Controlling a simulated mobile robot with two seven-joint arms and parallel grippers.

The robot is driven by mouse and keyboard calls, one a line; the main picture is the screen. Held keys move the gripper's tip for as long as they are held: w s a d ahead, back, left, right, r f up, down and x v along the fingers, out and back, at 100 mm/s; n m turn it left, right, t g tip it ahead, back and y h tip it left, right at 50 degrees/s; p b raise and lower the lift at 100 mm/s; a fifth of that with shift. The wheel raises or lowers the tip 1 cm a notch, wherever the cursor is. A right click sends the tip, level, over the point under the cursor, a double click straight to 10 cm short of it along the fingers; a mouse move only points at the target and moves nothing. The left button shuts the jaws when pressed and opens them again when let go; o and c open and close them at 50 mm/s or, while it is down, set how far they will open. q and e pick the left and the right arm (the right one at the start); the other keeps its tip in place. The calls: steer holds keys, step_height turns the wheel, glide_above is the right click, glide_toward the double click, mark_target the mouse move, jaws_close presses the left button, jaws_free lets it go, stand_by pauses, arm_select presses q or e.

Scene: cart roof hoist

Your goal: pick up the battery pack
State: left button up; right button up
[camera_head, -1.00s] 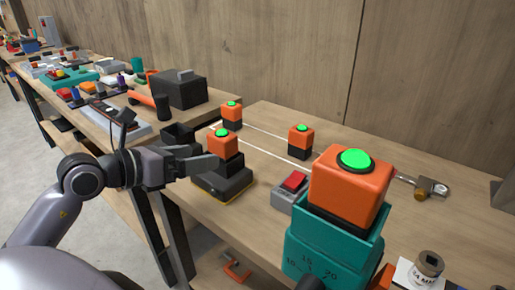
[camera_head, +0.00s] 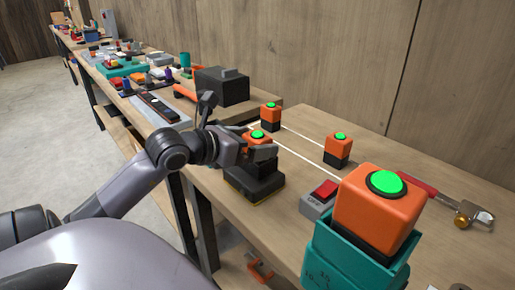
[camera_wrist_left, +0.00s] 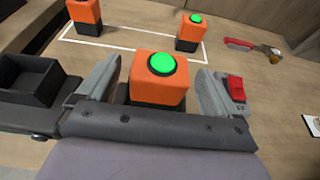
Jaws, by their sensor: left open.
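An orange battery pack (camera_head: 258,141) with a green round top and dark base stands upright on a black charger-like block (camera_head: 252,187) on the bench. My left gripper (camera_head: 256,150) is open around it, one finger on each side. In the left wrist view the pack (camera_wrist_left: 158,88) stands between the spread fingers of my left gripper (camera_wrist_left: 160,76), with gaps beside it. Its lower part is partly hidden by the gripper. Two similar packs (camera_head: 270,117) (camera_head: 337,149) stand behind, by a white outline. Another orange pack (camera_head: 375,218) sits in a teal holder (camera_head: 345,260) in the foreground. My right gripper is not seen.
A grey box with a red switch (camera_head: 322,196) stands right of the charger; in the wrist view it (camera_wrist_left: 236,88) is close to the right finger. A black open bin (camera_wrist_left: 35,82) is at left. A red-handled tool (camera_head: 440,197) lies farther right. The outlined area is mostly clear.

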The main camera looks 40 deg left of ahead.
arm_select(q)
steer(key=shift+x, duration=0.9)
steer(key=c, duration=1.4)
steer(key=shift+r, duration=0.1)
